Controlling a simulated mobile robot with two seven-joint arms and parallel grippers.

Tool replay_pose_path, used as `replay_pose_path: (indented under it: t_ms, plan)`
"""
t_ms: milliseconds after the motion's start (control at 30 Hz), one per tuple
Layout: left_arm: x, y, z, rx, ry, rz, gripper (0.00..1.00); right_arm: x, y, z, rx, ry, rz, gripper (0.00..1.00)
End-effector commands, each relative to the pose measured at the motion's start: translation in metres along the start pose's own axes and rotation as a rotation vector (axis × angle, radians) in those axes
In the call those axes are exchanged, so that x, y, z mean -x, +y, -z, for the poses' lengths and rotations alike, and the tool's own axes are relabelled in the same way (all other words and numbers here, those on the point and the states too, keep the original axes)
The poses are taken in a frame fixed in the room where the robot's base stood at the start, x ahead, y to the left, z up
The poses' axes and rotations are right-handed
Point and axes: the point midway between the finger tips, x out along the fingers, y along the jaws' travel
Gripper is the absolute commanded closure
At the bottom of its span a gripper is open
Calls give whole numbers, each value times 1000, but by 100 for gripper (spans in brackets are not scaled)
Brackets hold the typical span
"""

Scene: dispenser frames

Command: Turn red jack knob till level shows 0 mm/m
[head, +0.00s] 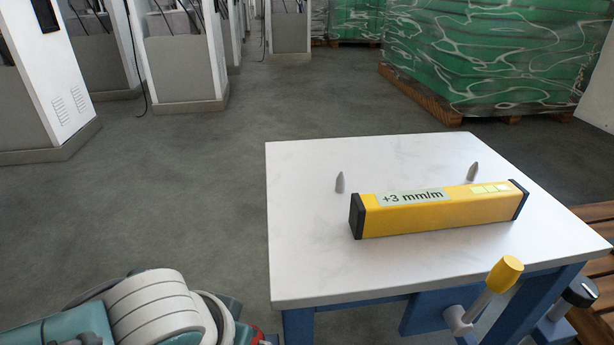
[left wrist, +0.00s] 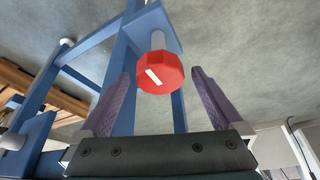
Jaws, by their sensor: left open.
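The yellow level (head: 440,208) lies on the white table top (head: 310,255), and its display (head: 411,197) reads +3 mm/m. In the left wrist view the red jack knob (left wrist: 160,74) hangs from a pale shaft under a blue bracket. It has a white mark on its face. My left gripper (left wrist: 157,88) is open, with one purple finger on each side of the red knob; I cannot tell whether they touch it. My right gripper is not in view.
Two grey pegs (head: 340,183) stand behind the level. A yellow-ended crank (head: 507,274) and a black knob (head: 580,292) are at the table's front right. A wooden slatted surface (head: 597,222) lies to the right. White cabinets and green wrapped pallets stand behind; the floor at left is clear.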

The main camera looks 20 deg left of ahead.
Motion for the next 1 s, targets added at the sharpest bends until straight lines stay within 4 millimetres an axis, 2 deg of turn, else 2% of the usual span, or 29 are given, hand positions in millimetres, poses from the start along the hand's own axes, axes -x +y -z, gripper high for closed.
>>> replay_pose_path:
  t_ms: [167,867,1000]
  plan:
    - [1,0,0,0,0,0,2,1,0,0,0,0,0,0]
    - [1,0,0,0,0,0,81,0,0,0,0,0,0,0]
    - [1,0,0,-4,0,-2,82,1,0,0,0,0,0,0]
